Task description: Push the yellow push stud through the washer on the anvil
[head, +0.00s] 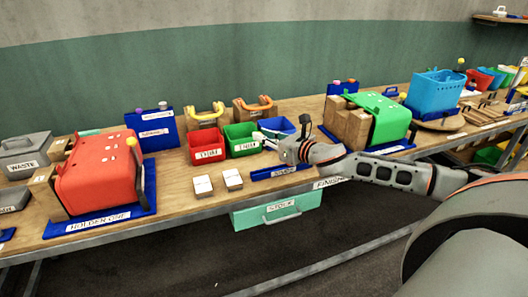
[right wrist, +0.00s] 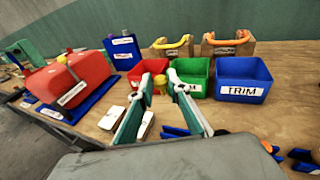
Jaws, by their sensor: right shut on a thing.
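My right gripper (head: 262,140) reaches in from the right over the bench, by the green and blue bins. In the right wrist view its fingers (right wrist: 159,84) are closed on a small yellow piece, which I take as the yellow push stud (right wrist: 160,86). The stud is held between the fingertips; its lower end is hard to make out. In the head view the stud is too small to tell. I cannot pick out the washer or the anvil in either view. My left gripper is not in view.
Red (head: 206,146), green (head: 241,140) and blue (head: 277,127) bins line the back. Two white blocks (head: 202,187) lie in front.

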